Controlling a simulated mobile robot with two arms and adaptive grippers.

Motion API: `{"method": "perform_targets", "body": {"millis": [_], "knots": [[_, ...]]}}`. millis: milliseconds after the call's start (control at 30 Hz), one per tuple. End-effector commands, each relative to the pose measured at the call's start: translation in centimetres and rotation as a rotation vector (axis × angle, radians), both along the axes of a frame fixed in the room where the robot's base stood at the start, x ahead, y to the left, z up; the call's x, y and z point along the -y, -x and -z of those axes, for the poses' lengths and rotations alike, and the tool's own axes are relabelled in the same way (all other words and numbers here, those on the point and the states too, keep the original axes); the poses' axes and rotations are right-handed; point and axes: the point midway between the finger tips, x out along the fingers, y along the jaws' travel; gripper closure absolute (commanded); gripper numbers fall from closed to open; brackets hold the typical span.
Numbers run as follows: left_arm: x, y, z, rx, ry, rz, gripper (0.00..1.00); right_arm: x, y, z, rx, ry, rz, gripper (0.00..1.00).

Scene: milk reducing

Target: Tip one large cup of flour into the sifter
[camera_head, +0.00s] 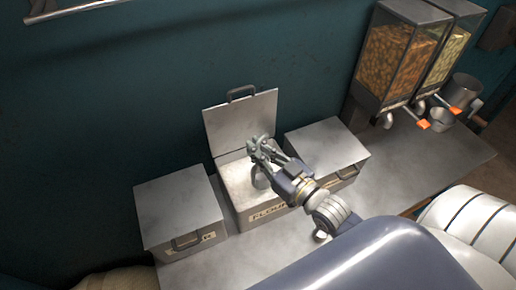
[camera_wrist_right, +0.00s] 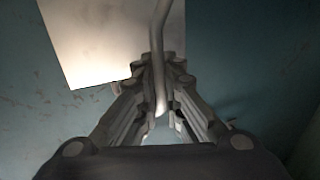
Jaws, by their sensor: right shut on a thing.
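The flour bin (camera_head: 252,214), a metal box with a label reading "FLOUR", stands on the counter with its lid (camera_head: 241,122) raised. My right gripper (camera_head: 258,148) is above the bin's opening, shut on a thin metal handle (camera_wrist_right: 160,50), which runs up between the fingers in the right wrist view. A grey metal cup (camera_head: 261,178) shows just below the gripper, at the pale flour (camera_head: 236,178); the arm partly hides it. I cannot tell how full the cup is. No sifter can be made out for sure. My left gripper is out of view.
Closed metal bins stand to the left (camera_head: 176,204) and right (camera_head: 325,143) of the flour bin. Two clear dispensers (camera_head: 398,55) stand at the back right, near a small metal cup (camera_head: 440,119) and a metal pot (camera_head: 463,88). The counter (camera_head: 430,160) is clear at the right.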

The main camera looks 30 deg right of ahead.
Motion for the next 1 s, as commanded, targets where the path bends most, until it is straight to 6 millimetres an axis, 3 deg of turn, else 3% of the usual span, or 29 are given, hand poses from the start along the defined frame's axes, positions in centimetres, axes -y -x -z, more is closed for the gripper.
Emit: {"method": "perform_targets", "body": {"millis": [133, 267, 700, 1000], "knots": [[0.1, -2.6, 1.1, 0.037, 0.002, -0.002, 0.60, 0.0, 0.0, 1.8, 0.001, 0.000, 0.000, 1.00], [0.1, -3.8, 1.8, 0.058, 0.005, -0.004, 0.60, 0.0, 0.0, 3.1, 0.001, 0.000, 0.000, 1.00], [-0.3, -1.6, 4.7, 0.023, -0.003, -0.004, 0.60, 0.0, 0.0, 7.5, 0.001, -0.001, 0.000, 1.00], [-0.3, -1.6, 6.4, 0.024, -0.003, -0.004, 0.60, 0.0, 0.0, 10.2, 0.001, -0.001, 0.000, 1.00]]}}
